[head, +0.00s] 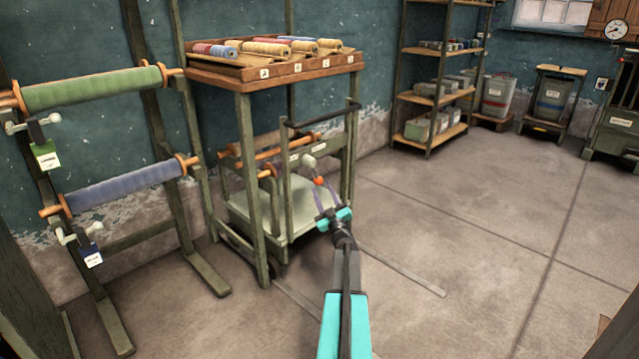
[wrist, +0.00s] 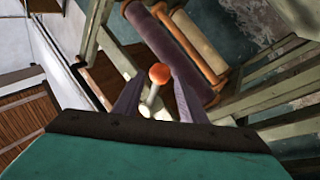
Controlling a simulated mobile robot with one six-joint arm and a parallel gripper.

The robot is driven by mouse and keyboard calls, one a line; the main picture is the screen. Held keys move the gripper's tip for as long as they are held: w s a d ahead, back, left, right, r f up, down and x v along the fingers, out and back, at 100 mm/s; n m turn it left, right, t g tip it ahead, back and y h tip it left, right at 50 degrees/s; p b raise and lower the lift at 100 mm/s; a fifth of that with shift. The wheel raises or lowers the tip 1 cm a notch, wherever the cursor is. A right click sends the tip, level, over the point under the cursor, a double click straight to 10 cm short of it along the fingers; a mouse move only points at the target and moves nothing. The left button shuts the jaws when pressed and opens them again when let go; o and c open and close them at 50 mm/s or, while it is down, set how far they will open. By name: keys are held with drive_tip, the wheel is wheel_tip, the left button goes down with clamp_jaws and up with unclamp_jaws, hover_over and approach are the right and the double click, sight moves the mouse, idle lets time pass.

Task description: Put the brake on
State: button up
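The brake lever shows as a pale stalk with an orange-red knob (head: 319,181) on the near side of a wheeled cart (head: 284,205). The cart has a grey-green frame, a black push bar (head: 318,118) and a pale tub. My gripper (head: 325,200) is at the knob, its fingers partly hidden by my wrist in the head view. In the wrist view the knob (wrist: 159,73) and its stalk lie between my two purple-grey fingers (wrist: 156,92). The fingers stand apart, with gaps on both sides of the stalk; I see no grip.
A rack with green (head: 95,88) and blue rolls stands at left. Shelves (head: 437,75) and bins line the back wall. The floor (head: 480,230) at right is clear.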

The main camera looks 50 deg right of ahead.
drive_tip(key=p+v, duration=0.2)
drive_tip(key=v, duration=0.6)
drive_tip(key=shift+a, duration=0.1)
idle(0.3)
